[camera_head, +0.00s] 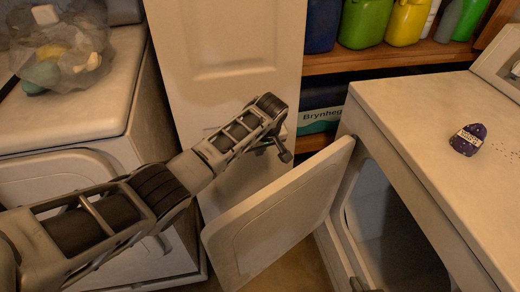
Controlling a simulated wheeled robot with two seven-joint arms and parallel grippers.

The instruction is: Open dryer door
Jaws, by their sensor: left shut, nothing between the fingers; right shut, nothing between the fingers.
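The dryer (435,115) is the white machine on the right. Its door (285,215) stands wide open, swung out to the left from the far side of the opening (390,235), so the dark inside shows. My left gripper (284,153) is shut and empty, just above and behind the door's top edge; I cannot tell whether it touches the door. The tip of my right gripper (362,286) shows as a small dark shape at the bottom edge, near the opening. It is shut and empty, and most of it is cut off.
A second white machine (70,125) on the left carries a clear bag (62,55). A white panel (225,60) stands behind my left arm. Wooden shelves (390,58) hold several coloured bottles. A small purple object (467,140) lies on the dryer top.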

